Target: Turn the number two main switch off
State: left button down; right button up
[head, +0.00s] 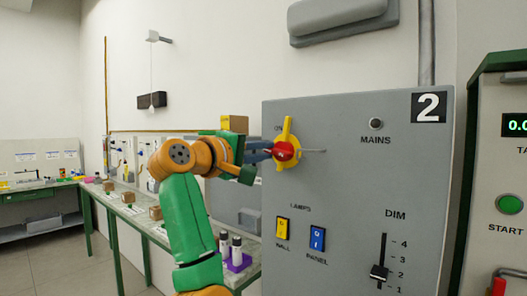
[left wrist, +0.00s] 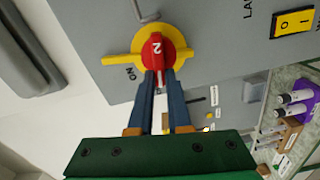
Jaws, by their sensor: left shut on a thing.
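The number two main switch is a red knob (head: 284,151) on a yellow plate (head: 287,128), on a grey panel (head: 350,190) marked "2". A yellow tab of the plate points up in the head view, beside the partly hidden "ON" lettering. In the left wrist view that tab (left wrist: 118,60) lies next to "ON". My left gripper (head: 270,151) is shut on the red knob, one dark finger on each side. My right gripper is not in view.
Below the switch are a yellow lamp switch (head: 282,229), a blue lamp switch (head: 317,238) and a DIM slider (head: 379,272). A MAINS lamp (head: 376,124) looks dark. A green-edged bench (head: 130,212) with small boxes stands behind my left arm. A cabinet with a green START button (head: 509,203) stands right.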

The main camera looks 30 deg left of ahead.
pick_arm(q)
jog(key=shift+f+n, duration=0.1)
jog(key=shift+n, duration=0.9)
jog(key=c, duration=0.9)
grip_release()
jog(key=shift+f, duration=0.1)
jog(key=shift+o, duration=0.2)
jog(key=s+b, duration=0.4)
jog(key=s, duration=0.3)
jog(key=shift+a, duration=0.3)
